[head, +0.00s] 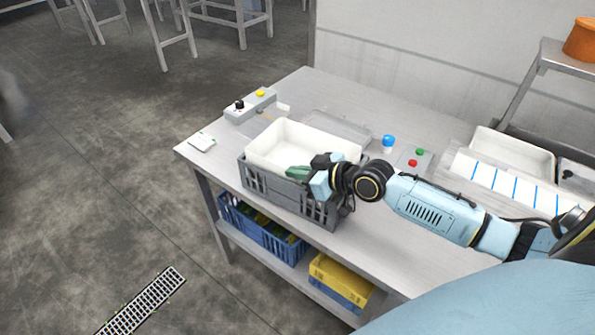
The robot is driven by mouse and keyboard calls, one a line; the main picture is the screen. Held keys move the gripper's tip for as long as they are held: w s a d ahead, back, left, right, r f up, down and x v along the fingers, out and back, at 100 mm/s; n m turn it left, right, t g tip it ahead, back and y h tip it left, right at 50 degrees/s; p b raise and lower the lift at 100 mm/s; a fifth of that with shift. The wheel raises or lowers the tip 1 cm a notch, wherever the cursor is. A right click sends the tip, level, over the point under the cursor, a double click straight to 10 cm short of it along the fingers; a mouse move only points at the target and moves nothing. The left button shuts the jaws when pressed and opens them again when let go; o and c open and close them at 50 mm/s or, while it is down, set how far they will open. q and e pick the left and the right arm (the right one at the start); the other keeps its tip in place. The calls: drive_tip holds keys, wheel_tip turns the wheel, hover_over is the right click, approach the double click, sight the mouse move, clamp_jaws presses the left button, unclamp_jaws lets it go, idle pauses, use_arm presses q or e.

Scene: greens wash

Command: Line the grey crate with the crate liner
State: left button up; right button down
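The grey crate (268,185) stands near the front edge of the steel table. A white open-topped liner (290,136) shows in it, its pale walls rising above the grey rim on the far side. My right gripper (300,173) is at the crate's near right corner, with its green tips over the rim by the white wall. The wrist hides that corner and part of the liner. I cannot tell whether the fingers are closed on the liner's edge. My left gripper is not in view.
Behind the crate lie a grey tray (340,126) and a blue-capped jar (388,143). A button box (414,161) and a white tub (512,153) stand right. A control box (250,105) and small scale (201,142) are left. Blue (262,232) and yellow (340,275) crates sit below.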

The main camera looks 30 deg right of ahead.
drive_tip(key=shift+r, duration=0.25)
drive_tip(key=c, duration=2.1)
unclamp_jaws()
drive_tip(key=shift+c, duration=0.2)
drive_tip(key=o, duration=0.6)
drive_tip(key=shift+c, duration=0.2)
drive_tip(key=shift+s, duration=0.1)
drive_tip(key=shift+s+d, duration=0.15)
drive_tip(key=shift+s, duration=0.05)
drive_tip(key=p+v, duration=0.1)
drive_tip(key=v, duration=0.9)
drive_tip(key=shift+s+d+r, duration=0.15)
drive_tip(key=shift+s+r, duration=0.1)
drive_tip(key=shift+s, duration=0.05)
drive_tip(key=shift+v, duration=0.9)
drive_tip(key=shift+r, duration=0.1)
